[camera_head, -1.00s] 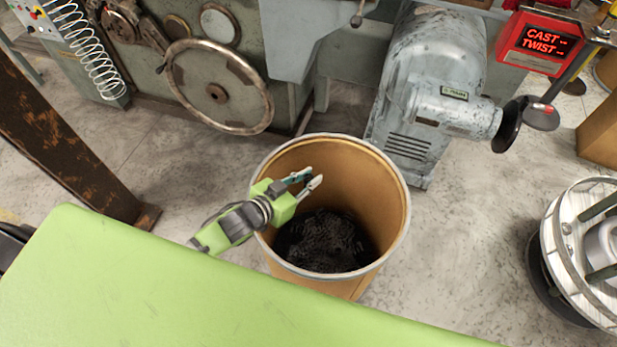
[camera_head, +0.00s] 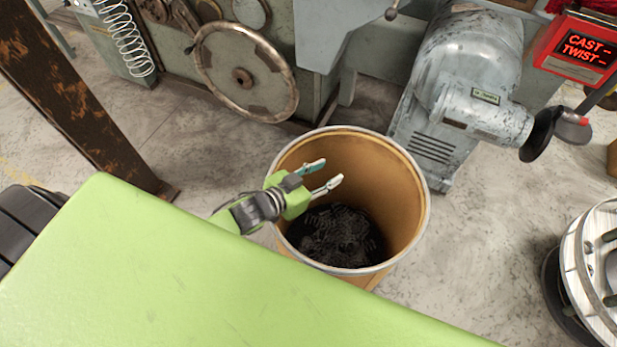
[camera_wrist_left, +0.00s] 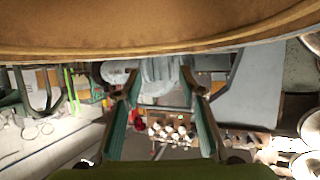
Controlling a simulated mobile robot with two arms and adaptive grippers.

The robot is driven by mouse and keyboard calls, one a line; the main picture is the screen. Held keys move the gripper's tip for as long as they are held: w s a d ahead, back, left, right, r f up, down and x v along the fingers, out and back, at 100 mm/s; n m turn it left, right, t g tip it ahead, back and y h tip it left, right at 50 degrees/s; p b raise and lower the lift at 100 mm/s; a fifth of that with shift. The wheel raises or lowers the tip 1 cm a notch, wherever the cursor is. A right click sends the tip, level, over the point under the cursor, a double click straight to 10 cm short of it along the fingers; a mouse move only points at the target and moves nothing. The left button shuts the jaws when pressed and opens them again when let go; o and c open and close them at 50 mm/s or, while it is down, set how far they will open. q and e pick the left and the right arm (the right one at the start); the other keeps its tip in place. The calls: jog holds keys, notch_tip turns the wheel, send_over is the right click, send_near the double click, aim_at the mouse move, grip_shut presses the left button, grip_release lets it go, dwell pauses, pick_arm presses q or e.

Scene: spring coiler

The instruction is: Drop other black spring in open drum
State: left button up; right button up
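An open brown drum (camera_head: 407,165) with a pale metal rim stands on the floor in the middle of the head view. A pile of black springs (camera_head: 340,238) lies at its bottom; single springs cannot be told apart. My left gripper (camera_head: 326,174) reaches in from the left over the drum's near left rim. Its two fingers are apart with nothing between them. The spread fingers also show in the left wrist view (camera_wrist_left: 160,95), with the drum's wall (camera_wrist_left: 160,22) across the top. No black spring is seen outside the drum. My right gripper is not in view.
A grey machine with a handwheel (camera_head: 245,72) stands behind the drum, and a grey motor housing (camera_head: 460,75) is close at its back right. A rusty post (camera_head: 75,100) is at left. A round metal unit (camera_head: 590,265) stands at right, with bare floor between.

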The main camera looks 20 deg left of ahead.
pick_arm(q)
jog(key=v, duration=1)
jog(key=shift+s+a, duration=0.15)
jog(key=shift+s, duration=0.15)
